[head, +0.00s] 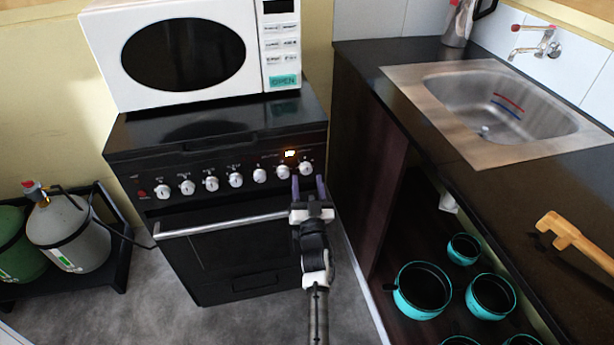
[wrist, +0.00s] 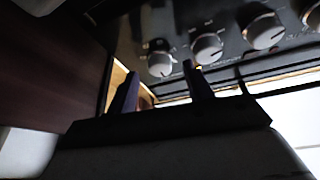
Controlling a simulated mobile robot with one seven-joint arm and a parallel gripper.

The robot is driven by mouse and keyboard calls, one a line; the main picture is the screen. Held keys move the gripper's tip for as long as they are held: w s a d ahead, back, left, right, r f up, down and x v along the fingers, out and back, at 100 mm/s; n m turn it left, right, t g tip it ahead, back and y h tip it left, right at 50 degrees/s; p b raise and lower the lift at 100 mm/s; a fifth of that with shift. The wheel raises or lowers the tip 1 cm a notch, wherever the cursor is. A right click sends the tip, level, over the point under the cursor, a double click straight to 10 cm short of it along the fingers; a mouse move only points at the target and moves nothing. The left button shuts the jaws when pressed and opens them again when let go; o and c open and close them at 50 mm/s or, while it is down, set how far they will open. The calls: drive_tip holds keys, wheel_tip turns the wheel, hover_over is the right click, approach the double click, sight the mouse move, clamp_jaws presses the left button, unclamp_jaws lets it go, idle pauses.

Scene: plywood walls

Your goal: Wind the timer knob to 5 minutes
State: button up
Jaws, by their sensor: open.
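A row of several white knobs runs along the black stove's front panel. The rightmost knob (head: 306,168) appears at the left of the row in the wrist view (wrist: 160,64). I cannot read the labels to tell which knob is the timer. My gripper (head: 308,182) is open with two dark purple fingers, just in front of and below the rightmost knob. In the wrist view my gripper (wrist: 161,74) has its fingertips spread to either side of and below that knob, with nothing between them. I cannot tell whether either finger touches it.
The oven door handle (head: 220,224) sticks out below. A white microwave (head: 190,55) stands on the stove. A dark cabinet side (head: 365,180) is close at the right. Teal pots (head: 421,290) sit under the sink counter.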

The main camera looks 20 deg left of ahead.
sight(306, 169)
drive_tip(key=shift+x, duration=1.1)
drive_tip(key=c, duration=1)
drive_tip(key=shift+o, duration=0.2)
drive_tip(key=shift+r+n+p, duration=0.1)
drive_tip(key=shift+n+p, duration=0.3)
